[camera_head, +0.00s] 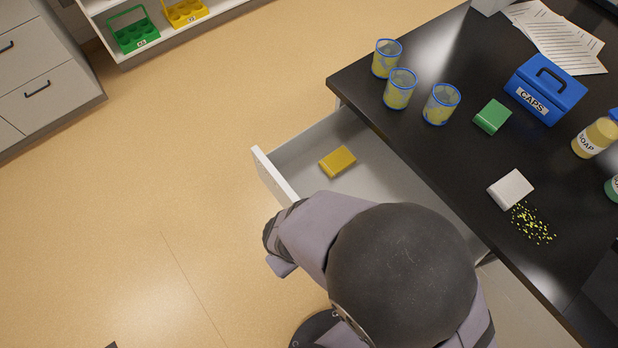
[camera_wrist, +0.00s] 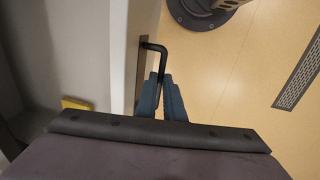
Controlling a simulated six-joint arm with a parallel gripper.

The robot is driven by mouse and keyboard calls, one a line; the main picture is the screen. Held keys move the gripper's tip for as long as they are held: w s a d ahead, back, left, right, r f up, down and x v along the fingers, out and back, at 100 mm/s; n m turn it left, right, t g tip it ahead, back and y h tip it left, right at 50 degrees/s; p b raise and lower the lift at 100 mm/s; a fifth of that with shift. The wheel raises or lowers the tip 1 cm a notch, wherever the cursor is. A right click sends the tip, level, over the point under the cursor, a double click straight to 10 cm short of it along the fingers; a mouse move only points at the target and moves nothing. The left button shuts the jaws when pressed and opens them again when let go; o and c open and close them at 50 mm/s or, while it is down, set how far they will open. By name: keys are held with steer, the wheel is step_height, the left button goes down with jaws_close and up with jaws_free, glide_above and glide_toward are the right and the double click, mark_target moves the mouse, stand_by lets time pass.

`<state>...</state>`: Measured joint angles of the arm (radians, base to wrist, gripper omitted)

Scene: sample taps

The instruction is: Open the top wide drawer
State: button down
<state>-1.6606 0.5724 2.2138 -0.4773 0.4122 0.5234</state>
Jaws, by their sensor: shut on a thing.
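The wide drawer (camera_head: 275,178) under the black bench top stands pulled out, with its grey inside showing in the head view. A yellow block (camera_head: 338,161) lies in it. In the wrist view the drawer's front panel (camera_wrist: 143,25) runs down the picture and a black handle (camera_wrist: 158,48) sticks out from it. My gripper (camera_wrist: 163,85) is shut on this handle, its blue fingers on either side of the bar. In the head view my arm hides the gripper, the handle and the near part of the drawer.
The black bench top (camera_head: 440,155) holds several jars, a blue caps box (camera_head: 545,88), a green block (camera_head: 492,117), a white block (camera_head: 511,189) and scattered yellow bits. The floor (camera_head: 170,180) left of the drawer is clear. Grey cabinets (camera_head: 45,85) stand at the far left.

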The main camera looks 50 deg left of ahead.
steer(key=shift+s, duration=0.1)
stand_by(0.5)
steer(key=s, duration=0.4)
steer(key=shift+s+b, duration=0.25)
steer(key=shift+b, duration=0.15)
steer(key=c, duration=1.9)
jaws_free()
steer(key=shift+w, duration=0.1)
steer(key=shift+o, duration=0.2)
steer(key=shift+r, duration=0.1)
step_height(320, 180, up, 7)
steer(key=s, duration=0.1)
steer(key=shift+s+b, duration=0.2)
steer(key=shift+b, duration=0.15)
steer(key=shift+w, duration=0.1)
